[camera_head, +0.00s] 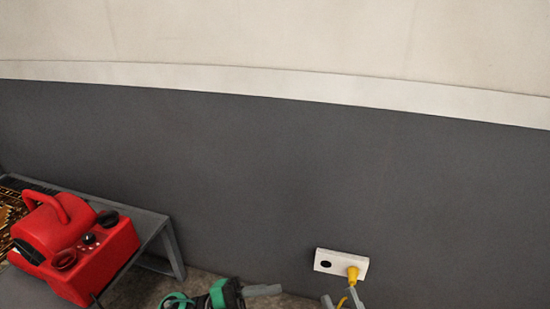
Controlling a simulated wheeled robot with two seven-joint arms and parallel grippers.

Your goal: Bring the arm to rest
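My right gripper (341,301) shows only as two pale grey fingertips at the bottom edge, right of the middle. The fingers stand apart, with a yellow cord between them. Just above is a yellow plug (352,273), seated in the right side of a white wall socket (331,262). I cannot tell whether a finger touches the cord. The rest of the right arm is below the picture. My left gripper cannot be made out in this view.
A red machine (85,245) with a handle and black knobs stands on a grey bench (152,222) at the left. A green and black object (222,295) with a grey bar is cut off at the bottom. The dark grey wall (270,180) fills the middle.

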